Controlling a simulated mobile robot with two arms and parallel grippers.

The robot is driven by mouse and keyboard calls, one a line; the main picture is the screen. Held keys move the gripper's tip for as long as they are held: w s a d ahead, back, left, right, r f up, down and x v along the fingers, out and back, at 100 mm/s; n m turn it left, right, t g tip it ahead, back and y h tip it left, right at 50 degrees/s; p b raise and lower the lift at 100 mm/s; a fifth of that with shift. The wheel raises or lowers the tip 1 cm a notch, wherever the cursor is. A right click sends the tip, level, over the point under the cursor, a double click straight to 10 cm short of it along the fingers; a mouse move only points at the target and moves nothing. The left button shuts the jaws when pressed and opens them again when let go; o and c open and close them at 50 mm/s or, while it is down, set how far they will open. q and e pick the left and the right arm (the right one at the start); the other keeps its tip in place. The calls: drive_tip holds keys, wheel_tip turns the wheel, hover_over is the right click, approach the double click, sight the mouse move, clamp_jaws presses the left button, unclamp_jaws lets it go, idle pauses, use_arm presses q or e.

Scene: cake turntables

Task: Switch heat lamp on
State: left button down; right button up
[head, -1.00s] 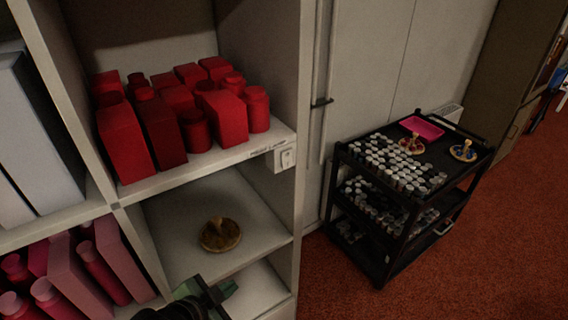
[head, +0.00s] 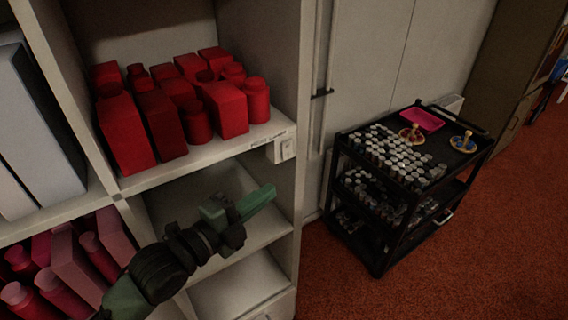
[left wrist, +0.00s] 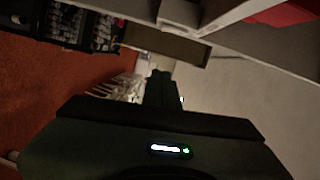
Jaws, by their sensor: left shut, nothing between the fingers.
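The heat lamp switch (head: 288,150) is a small white rocker on a pale box at the right end of the shelf edge. A printed label (head: 266,139) sits beside it on the edge of the shelf with red containers. I cannot tell its rocker position. My left gripper (head: 268,193) is shut and empty, in front of the compartment below that shelf. Its tip points right, below and a little left of the switch, apart from it. In the left wrist view the shut fingers (left wrist: 160,88) point away from the camera. My right gripper is not in view.
Red boxes and bottles (head: 190,105) fill the shelf above my left gripper. Pink containers (head: 75,260) fill the lower left compartment. A black cart (head: 385,215) with jars, a pink tray (head: 422,120) and small turntables stands at right. Red carpet is clear in front.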

sight(288, 150)
use_arm(q)
drive_tip(key=w+d+p, duration=0.3)
drive_tip(key=w+p, duration=0.1)
drive_tip(key=w, duration=0.6)
drive_tip(key=shift+w+d+f, duration=0.15)
drive_tip(key=shift+d+f, duration=0.2)
drive_tip(key=shift+f, duration=0.05)
drive_tip(key=shift+w+a+m+b, duration=0.2)
drive_tip(key=shift+m+b, duration=0.1)
drive_tip(key=shift+b, duration=0.45)
drive_tip(key=shift+f, duration=0.1)
